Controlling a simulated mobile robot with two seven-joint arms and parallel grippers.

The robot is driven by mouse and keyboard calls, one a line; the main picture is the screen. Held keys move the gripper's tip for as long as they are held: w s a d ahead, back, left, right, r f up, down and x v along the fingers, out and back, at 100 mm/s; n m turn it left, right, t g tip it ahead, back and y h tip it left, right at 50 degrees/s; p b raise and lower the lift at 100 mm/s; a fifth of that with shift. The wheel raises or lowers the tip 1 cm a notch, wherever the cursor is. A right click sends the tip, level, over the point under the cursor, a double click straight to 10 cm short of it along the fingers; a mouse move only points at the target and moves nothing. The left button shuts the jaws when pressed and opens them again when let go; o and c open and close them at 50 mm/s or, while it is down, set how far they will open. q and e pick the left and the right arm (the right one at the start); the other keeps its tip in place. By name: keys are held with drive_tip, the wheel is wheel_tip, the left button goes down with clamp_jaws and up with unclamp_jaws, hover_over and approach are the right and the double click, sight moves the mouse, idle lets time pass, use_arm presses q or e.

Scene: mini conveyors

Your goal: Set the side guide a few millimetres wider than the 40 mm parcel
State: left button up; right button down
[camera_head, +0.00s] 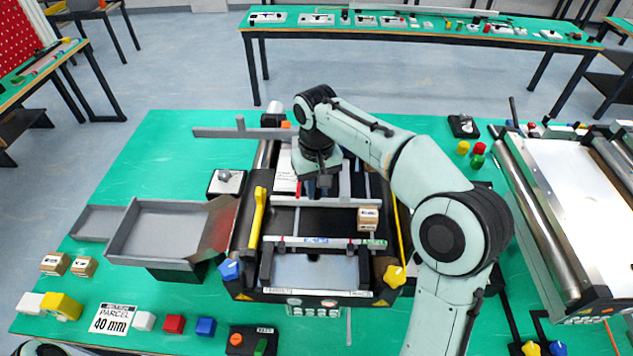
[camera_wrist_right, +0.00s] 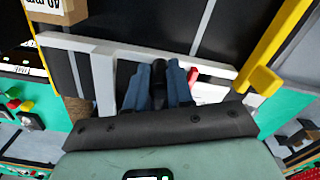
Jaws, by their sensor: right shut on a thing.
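The small cardboard parcel (camera_head: 368,219) sits on the black conveyor belt, right of its middle. In the right wrist view the parcel (camera_wrist_right: 55,10) is at the top left, partly cut off, with a 40 on it. The pale grey side guide (camera_head: 340,201) lies across the belt just behind the parcel. In the right wrist view the guide (camera_wrist_right: 75,42) runs behind my fingers. My right gripper (camera_head: 319,190) points down at the guide. It is shut on a dark knob (camera_wrist_right: 160,76) at the guide; the fingers (camera_wrist_right: 163,88) hide much of it. My left gripper is not in view.
A grey tray (camera_head: 120,240) stands left of the conveyor. A 40 mm parcel card (camera_head: 115,319), coloured blocks (camera_head: 174,324) and more small boxes (camera_head: 54,263) lie at the front left. A second conveyor (camera_head: 540,220) stands at the right.

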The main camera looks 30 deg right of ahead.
drive_tip(key=s+a, duration=0.2)
drive_tip(key=s, duration=0.1)
drive_tip(key=s+a+b, duration=0.1)
drive_tip(key=s, duration=0.1)
drive_tip(key=shift+w+d, duration=0.2)
drive_tip(key=shift+w, duration=0.2)
drive_tip(key=c, duration=1)
unclamp_jaws()
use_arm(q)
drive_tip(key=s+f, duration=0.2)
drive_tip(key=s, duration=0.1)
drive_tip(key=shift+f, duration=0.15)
use_arm(e)
drive_tip(key=shift+s, duration=0.1)
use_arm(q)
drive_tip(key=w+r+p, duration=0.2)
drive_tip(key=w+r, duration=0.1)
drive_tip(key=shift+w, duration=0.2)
use_arm(e)
wheel_tip(320, 180, up, 13)
drive_tip(key=shift+r, duration=0.2)
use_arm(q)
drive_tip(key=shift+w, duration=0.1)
